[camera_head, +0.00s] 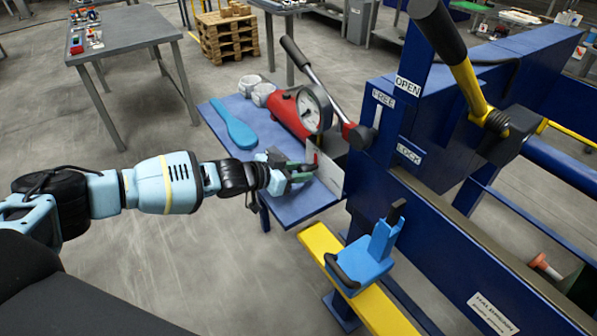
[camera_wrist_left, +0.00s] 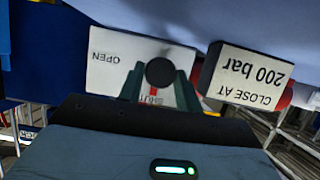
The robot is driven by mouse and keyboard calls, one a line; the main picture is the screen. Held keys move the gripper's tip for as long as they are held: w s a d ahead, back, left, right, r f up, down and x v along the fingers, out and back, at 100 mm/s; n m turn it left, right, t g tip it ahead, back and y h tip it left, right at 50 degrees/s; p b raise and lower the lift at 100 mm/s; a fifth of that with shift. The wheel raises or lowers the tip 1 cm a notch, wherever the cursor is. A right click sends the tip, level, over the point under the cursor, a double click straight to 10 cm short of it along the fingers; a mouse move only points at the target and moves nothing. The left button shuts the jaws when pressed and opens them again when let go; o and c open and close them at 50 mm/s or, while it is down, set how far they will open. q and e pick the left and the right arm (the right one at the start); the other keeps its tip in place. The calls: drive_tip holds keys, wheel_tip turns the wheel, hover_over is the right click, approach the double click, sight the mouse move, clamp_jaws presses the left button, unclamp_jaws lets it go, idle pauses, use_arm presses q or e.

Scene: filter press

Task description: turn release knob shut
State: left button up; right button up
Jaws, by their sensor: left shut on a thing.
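The release knob (camera_wrist_left: 160,72) shows in the left wrist view as a round black end in front of a white plate (camera_wrist_left: 110,60) marked OPEN and SHUT. My left gripper (camera_wrist_left: 160,88) is shut on the knob, with a green finger on either side of it. A red mark shows by the word SHUT, between the fingers. In the head view my left gripper (camera_head: 303,172) reaches in from the left to the white plate (camera_head: 328,175) beside the red pump (camera_head: 290,112); the fingers hide most of the knob there. My right gripper is not in view.
A pressure gauge (camera_head: 314,108) and a pump lever (camera_head: 302,65) stand just behind the gripper. A blue spatula (camera_head: 233,125) lies on the blue table (camera_head: 300,207). The blue press frame (camera_head: 420,185) stands to the right, with a blue fixture (camera_head: 362,262) on a yellow rail.

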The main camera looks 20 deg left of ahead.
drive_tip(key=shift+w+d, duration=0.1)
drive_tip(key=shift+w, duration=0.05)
use_arm(q)
drive_tip(key=o, duration=1)
drive_tip(key=shift+c, duration=0.2)
drive_tip(key=v, duration=0.6)
drive_tip(key=shift+s+a+r+p, duration=0.15)
drive_tip(key=shift+a+r+p, duration=0.05)
drive_tip(key=shift+a+p, duration=0.15)
drive_tip(key=shift+s+a+r, duration=0.2)
drive_tip(key=shift+s, duration=0.25)
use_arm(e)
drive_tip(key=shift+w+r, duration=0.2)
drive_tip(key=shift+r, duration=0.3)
